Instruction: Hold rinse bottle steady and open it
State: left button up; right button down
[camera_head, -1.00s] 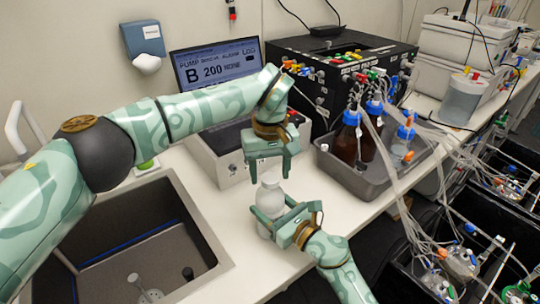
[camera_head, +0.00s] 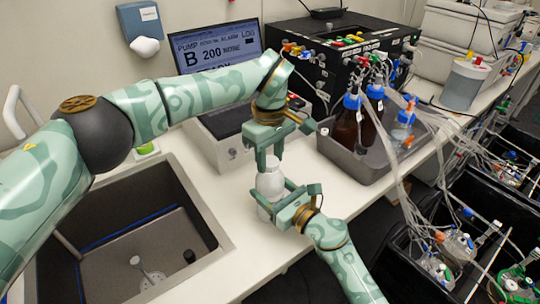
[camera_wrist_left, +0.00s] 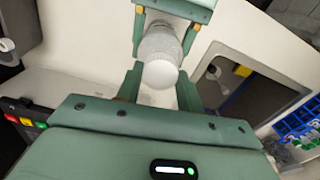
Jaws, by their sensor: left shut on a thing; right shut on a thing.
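The rinse bottle (camera_head: 268,186) is a pale, translucent bottle with a white cap (camera_head: 271,163), upright near the counter's front edge. My left gripper (camera_head: 270,158) comes down from above and is shut on the cap. My right gripper (camera_head: 272,197) is shut around the bottle's body from the front right. In the left wrist view the round cap (camera_wrist_left: 160,74) sits between my left fingers, with the bottle body (camera_wrist_left: 158,44) beyond it between my right gripper's fingers. The cap appears to be still on the bottle; the thread is hidden.
A sink (camera_head: 125,235) lies left of the bottle. A pump unit with a screen (camera_head: 215,50) stands behind. A grey tray (camera_head: 350,163) with brown bottles and tubing is close on the right. Dark bins with tubed vessels stand beyond the counter edge.

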pick_arm(q)
jog(key=n, duration=2.1)
jog(key=shift+r+n, duration=0.1)
jog(key=shift+n, duration=0.2)
jog(key=n, duration=1.5)
jog(key=shift+n, duration=0.3)
jog(key=n, duration=0.5)
jog(key=shift+n, duration=0.4)
jog(key=n, duration=0.5)
jog(key=shift+r, duration=0.2)
jog(key=shift+r, duration=0.95)
